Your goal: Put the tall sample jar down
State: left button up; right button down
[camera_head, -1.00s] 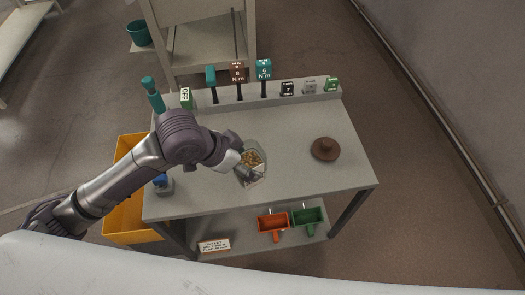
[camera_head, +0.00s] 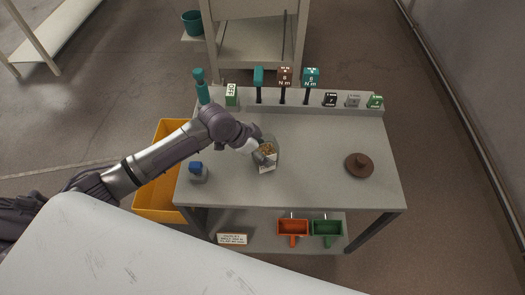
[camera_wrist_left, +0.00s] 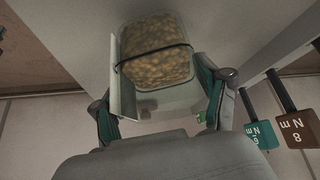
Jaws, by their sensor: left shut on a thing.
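The tall sample jar (camera_head: 268,160) is clear, with tan grainy contents and a pale label. It is in my left gripper (camera_head: 262,155), over the middle-left of the grey bench top (camera_head: 315,180). In the left wrist view the jar (camera_wrist_left: 157,45) stands between the two fingers of my left gripper (camera_wrist_left: 165,95), with a dark band across it. The fingers are closed on its sides. The head view does not show clearly whether its base touches the bench. My right gripper is not in view.
A small blue-capped container (camera_head: 198,173) stands left of the jar, and a brown domed thing (camera_head: 359,165) lies right. Tags and coloured blocks (camera_head: 311,77) line the rear ledge. A yellow bin (camera_head: 155,190) stands left of the bench. The front bench top is clear.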

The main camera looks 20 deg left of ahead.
pick_arm(q)
jog(key=shift+f, duration=0.55)
jog(key=shift+f, duration=0.15)
jog(key=o, duration=1.7)
jog(key=shift+o, duration=0.2)
jog(key=b+v, duration=0.1)
jog(key=v, duration=1.1)
